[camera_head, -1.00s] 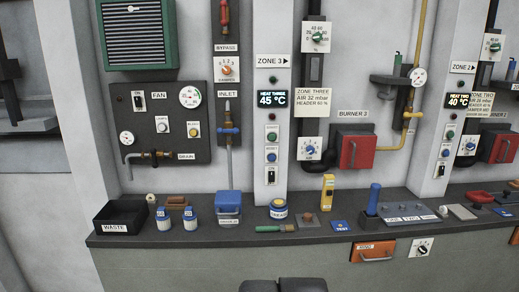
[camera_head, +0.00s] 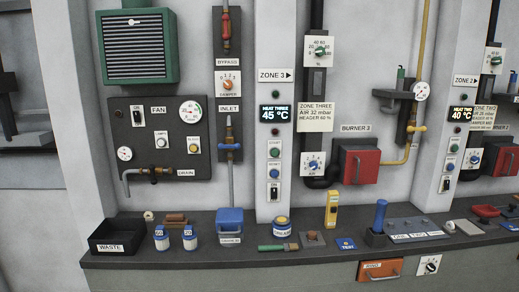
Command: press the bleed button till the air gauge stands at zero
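The dark control panel (camera_head: 159,177) is on the wall at the left. A small yellow button (camera_head: 193,148) sits on its right side on a white plate whose tiny label seems to read BLEED. A round white gauge (camera_head: 190,111) is above the button. A smaller gauge (camera_head: 124,153) is at the panel's lower left. Needle readings on both are too small to tell, and I cannot read which is the air gauge. My gripper is not in view, and nothing covers the button.
A FAN switch (camera_head: 137,116) and a LAMPS plate (camera_head: 161,139) share the panel. The drain pipe (camera_head: 155,171) sticks out below. The blue inlet valve (camera_head: 229,146) is to the right. The bench (camera_head: 150,259) beneath holds a black WASTE bin (camera_head: 113,239), jars and a blue box (camera_head: 230,222).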

